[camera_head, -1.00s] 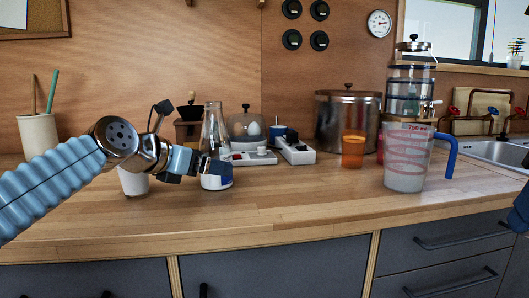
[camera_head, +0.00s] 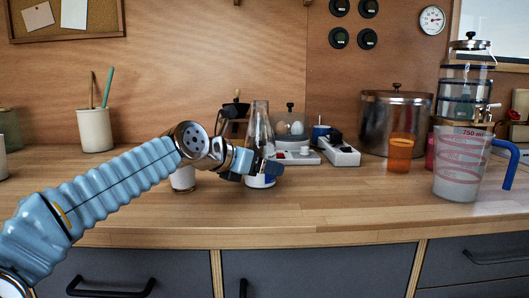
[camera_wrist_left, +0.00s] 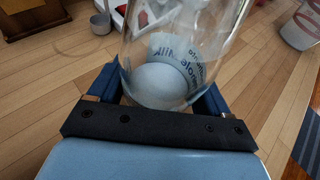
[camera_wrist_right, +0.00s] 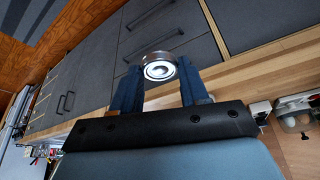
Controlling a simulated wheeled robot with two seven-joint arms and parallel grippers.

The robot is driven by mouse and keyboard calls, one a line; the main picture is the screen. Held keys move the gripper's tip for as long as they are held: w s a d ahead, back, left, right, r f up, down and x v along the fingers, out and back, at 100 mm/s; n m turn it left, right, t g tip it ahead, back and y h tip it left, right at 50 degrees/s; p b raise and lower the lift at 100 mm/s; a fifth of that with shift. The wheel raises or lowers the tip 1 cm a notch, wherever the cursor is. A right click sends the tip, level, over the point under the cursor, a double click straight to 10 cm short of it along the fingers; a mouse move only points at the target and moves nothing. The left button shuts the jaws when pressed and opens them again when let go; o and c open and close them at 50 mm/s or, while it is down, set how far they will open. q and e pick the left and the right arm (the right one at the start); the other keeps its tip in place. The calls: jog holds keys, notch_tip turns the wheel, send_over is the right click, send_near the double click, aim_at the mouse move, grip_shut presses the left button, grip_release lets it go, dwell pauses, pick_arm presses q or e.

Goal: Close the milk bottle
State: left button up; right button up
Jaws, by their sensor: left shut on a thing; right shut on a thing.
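The milk bottle (camera_head: 259,128) is clear glass with white milk low inside and a printed label. It appears upright on the wooden counter, and no cap shows on its narrow top. My left gripper (camera_head: 258,168) is shut around its lower part; the left wrist view shows the bottle (camera_wrist_left: 172,72) between the fingers (camera_wrist_left: 160,88). In the right wrist view, my right gripper (camera_wrist_right: 159,82) is shut on a small round metal cap (camera_wrist_right: 159,66) at its fingertips. My right gripper is outside the head view.
A white cup (camera_head: 183,179) stands left of the bottle, partly behind my left arm. White power strips (camera_head: 342,153) and a glass dome (camera_head: 291,125) are behind it. An orange cup (camera_head: 400,153) and a measuring jug (camera_head: 459,170) stand right. The front counter (camera_head: 330,215) is clear.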

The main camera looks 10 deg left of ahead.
aim_at(254, 117)
pick_arm(q)
jog(key=c, duration=0.6)
jog(key=shift+r, duration=0.1)
